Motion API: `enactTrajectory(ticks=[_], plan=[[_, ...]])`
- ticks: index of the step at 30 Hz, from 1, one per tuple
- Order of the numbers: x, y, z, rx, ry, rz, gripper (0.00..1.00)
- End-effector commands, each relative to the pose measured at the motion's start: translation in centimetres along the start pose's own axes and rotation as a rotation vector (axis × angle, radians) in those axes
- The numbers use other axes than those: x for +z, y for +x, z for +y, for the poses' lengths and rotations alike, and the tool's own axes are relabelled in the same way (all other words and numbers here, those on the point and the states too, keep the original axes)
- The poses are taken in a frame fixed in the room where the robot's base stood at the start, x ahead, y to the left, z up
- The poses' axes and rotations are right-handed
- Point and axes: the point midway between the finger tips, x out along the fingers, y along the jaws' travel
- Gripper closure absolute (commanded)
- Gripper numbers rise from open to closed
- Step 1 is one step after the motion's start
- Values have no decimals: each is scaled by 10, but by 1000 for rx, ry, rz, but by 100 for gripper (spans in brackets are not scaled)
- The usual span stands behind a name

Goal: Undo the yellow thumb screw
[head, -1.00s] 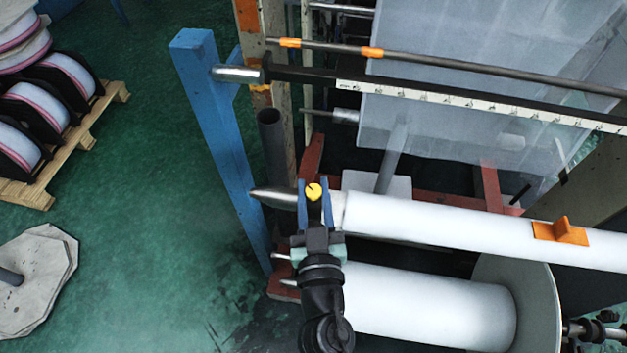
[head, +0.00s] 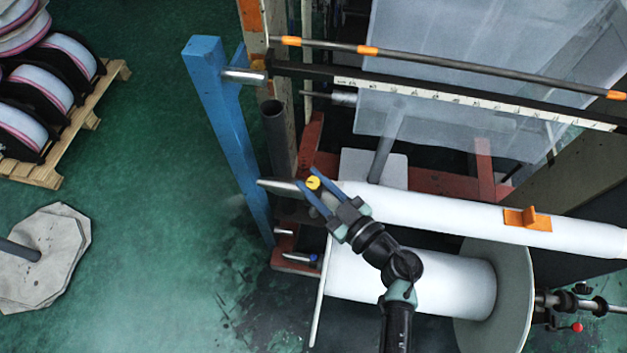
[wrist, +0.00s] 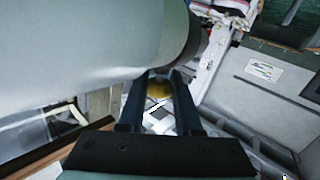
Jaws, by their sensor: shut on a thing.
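The yellow thumb screw (head: 313,183) sits near the left end of the upper white roll (head: 430,210), by its pointed metal shaft end (head: 275,186). My gripper (head: 311,184) reaches it from the lower right, its blue fingers on either side of the screw and shut on it. In the wrist view the yellow screw (wrist: 158,90) shows between the tips of my gripper (wrist: 158,84), partly hidden below the large pale roll (wrist: 80,50). I cannot tell whether the screw is loose on its shaft.
A blue post (head: 222,130) stands just left of the shaft end. A lower white roll (head: 420,280) lies beneath my arm. A pallet of reels (head: 55,150) stands left, with open green floor between.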

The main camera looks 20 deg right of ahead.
Motion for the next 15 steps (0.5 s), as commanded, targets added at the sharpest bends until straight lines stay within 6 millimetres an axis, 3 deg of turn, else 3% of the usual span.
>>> enactTrajectory(ticks=[15], plan=[[2, 0, 0, -155, -25, 2, 100]])
